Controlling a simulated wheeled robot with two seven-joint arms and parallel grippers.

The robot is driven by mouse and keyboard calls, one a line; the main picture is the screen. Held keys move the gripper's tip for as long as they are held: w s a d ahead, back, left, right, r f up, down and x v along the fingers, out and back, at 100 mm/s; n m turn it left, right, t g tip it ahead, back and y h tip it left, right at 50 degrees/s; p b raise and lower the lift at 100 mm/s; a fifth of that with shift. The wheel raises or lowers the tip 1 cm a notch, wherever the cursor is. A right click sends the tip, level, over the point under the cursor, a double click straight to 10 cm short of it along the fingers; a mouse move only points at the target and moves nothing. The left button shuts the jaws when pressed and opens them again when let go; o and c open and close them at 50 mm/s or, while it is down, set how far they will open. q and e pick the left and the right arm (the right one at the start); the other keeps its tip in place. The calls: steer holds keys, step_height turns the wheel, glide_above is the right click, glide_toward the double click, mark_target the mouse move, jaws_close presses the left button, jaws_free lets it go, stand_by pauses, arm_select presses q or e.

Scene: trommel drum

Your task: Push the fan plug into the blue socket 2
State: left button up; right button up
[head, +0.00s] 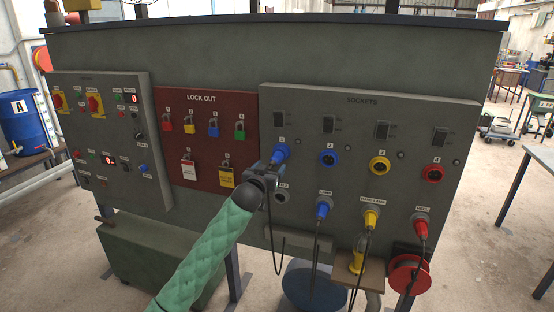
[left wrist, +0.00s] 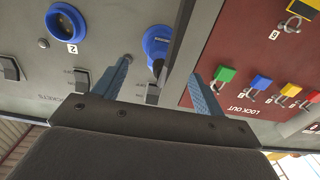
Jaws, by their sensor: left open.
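Blue socket 2 (head: 329,157) is empty on the sockets panel; it also shows at the upper left of the left wrist view (left wrist: 66,21). A blue plug (head: 281,153) appears to sit at socket 1, left of socket 2; in the left wrist view its blue body (left wrist: 157,42) shows beyond the fingers. I cannot read whether it is the fan's. My left gripper (head: 272,170) is just below and left of it, fingers apart. In the left wrist view the open fingers (left wrist: 160,88) stand either side of the panel edge, with nothing clearly gripped. My right gripper is not in view.
Below hang a blue plug (head: 322,208), a yellow plug (head: 370,217) and a red plug (head: 421,229) with dark cables. Yellow socket 3 (head: 379,165) and red socket 4 (head: 433,173) are to the right. The red lock-out board (head: 207,110) with padlocks adjoins on the left.

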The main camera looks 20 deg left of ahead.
mark_target(275, 159)
arm_select(q)
steer(key=w, duration=0.3)
steer(key=shift+w+f+b, duration=0.1)
steer(key=shift+w+b, duration=0.05)
steer(key=shift+b, duration=0.25)
steer(key=w, duration=0.2)
steer(key=shift+w+d, duration=0.1)
steer(key=shift+w, duration=1.1)
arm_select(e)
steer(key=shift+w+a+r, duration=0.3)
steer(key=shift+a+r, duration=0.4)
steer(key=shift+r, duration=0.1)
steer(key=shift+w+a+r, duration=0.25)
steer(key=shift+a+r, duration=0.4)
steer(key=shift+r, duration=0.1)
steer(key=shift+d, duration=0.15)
